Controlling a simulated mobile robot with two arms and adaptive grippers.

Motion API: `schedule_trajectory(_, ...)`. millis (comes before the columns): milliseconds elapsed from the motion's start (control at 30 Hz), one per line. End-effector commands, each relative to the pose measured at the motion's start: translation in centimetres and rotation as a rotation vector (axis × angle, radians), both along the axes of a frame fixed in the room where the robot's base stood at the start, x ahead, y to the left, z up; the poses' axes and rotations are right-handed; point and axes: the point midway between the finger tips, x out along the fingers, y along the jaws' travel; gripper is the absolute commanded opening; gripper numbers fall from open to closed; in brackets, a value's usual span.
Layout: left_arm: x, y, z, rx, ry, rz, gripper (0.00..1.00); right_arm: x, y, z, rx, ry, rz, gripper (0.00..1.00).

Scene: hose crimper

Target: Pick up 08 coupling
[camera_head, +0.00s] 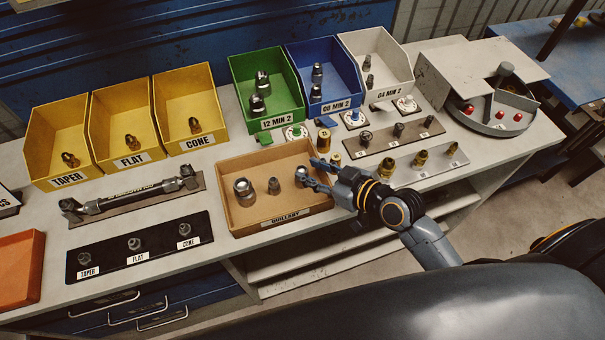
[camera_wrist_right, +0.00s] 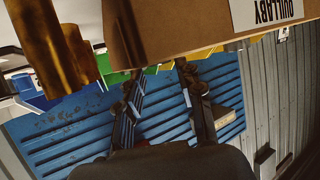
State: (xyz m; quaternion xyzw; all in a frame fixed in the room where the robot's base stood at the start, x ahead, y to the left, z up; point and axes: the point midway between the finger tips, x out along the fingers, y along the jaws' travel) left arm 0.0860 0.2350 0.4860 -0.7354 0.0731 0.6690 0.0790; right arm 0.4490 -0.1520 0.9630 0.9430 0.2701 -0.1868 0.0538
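No piece is legibly marked as the 08 coupling. The blue bin (camera_head: 343,101) labelled "08 MIN 2" holds two dark metal fittings (camera_head: 316,73), one behind the other. My right gripper (camera_head: 313,174) is at the right end of the cardboard-brown tray (camera_head: 241,219), its fingers pointing left. The fingers are spread beside a silver fitting (camera_head: 301,174) in the tray; contact cannot be told. In the right wrist view the fingers (camera_wrist_right: 159,85) are apart with no piece visible between them, and the tray (camera_wrist_right: 190,25) is at the top. My left gripper is out of view.
The tray also holds two fittings (camera_head: 244,189) at left and centre. Brass cylinders (camera_head: 323,141) stand behind my right gripper. Strips with small fittings (camera_head: 420,159) lie to its right. Green (camera_head: 265,87), white (camera_head: 377,62) and yellow (camera_head: 188,100) bins line the back.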

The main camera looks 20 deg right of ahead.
Motion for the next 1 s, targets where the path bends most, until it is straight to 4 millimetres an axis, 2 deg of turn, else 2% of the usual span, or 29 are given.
schedule_trajectory(100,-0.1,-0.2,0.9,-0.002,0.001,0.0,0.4,1.1,0.9,-0.9,0.004,0.003,-0.001,0.37)
schedule_trajectory(300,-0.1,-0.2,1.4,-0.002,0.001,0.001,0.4,2.8,2.0,-2.0,0.003,-0.001,-0.001,0.37)
schedule_trajectory(567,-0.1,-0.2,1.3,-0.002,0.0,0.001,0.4,2.9,2.1,-2.2,0.001,0.0,0.0,0.37)
schedule_trajectory(667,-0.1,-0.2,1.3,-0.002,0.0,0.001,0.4,2.9,2.1,-2.2,0.001,0.0,0.0,0.2)
schedule_trajectory(767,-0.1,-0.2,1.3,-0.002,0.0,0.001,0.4,2.9,2.1,-2.2,0.001,0.0,0.0,0.0)
schedule_trajectory(1000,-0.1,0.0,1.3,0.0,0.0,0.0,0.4,2.9,2.1,-2.2,0.001,0.0,0.0,0.0)
